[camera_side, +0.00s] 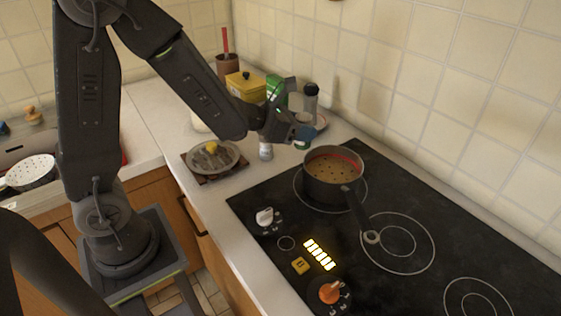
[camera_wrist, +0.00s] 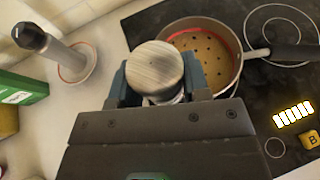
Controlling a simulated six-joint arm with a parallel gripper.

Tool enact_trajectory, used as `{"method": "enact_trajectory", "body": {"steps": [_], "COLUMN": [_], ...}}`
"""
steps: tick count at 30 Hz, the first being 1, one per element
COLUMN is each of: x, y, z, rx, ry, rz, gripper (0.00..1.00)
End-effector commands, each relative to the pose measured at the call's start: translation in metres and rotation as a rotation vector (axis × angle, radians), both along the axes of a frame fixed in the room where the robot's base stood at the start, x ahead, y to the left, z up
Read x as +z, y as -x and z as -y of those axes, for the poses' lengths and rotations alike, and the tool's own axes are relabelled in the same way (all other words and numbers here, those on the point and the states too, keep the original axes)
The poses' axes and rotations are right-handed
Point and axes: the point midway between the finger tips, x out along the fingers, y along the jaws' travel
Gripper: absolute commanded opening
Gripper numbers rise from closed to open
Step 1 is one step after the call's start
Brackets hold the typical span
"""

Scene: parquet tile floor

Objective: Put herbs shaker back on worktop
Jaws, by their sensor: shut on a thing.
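The herbs shaker (camera_wrist: 155,68) is between my gripper's blue fingers (camera_wrist: 152,82); its round, wood-grained top faces the wrist camera and most of its body is hidden. In the side view my gripper (camera_side: 303,133) is shut on it, and a small green and white part of the shaker (camera_side: 302,145) shows below the fingers. It is over or just above the pale worktop (camera_side: 237,183), left of the pot; I cannot tell whether its base touches. A small whitish jar (camera_side: 266,150) stands left of my gripper.
A pot (camera_side: 333,190) of brown, dotted contents sits on the black hob (camera_side: 420,215), handle toward the front. A red-rimmed plate (camera_wrist: 78,72), a dark-capped grinder (camera_side: 310,98), a green box (camera_side: 275,87) and a yellow tin (camera_side: 246,86) crowd the back corner. A plate (camera_side: 213,158) lies front left.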

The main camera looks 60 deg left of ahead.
Motion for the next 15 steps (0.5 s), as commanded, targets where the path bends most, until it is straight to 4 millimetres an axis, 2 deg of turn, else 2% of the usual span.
{"method": "enact_trajectory", "body": {"steps": [11, 15], "x": [0.002, 0.015], "y": [-0.001, -0.001], "z": [0.001, 0.001], "rx": [-0.001, -0.003], "ry": [0.0, 0.0], "rz": [0.003, 0.007], "gripper": [0.17, 0.17]}}
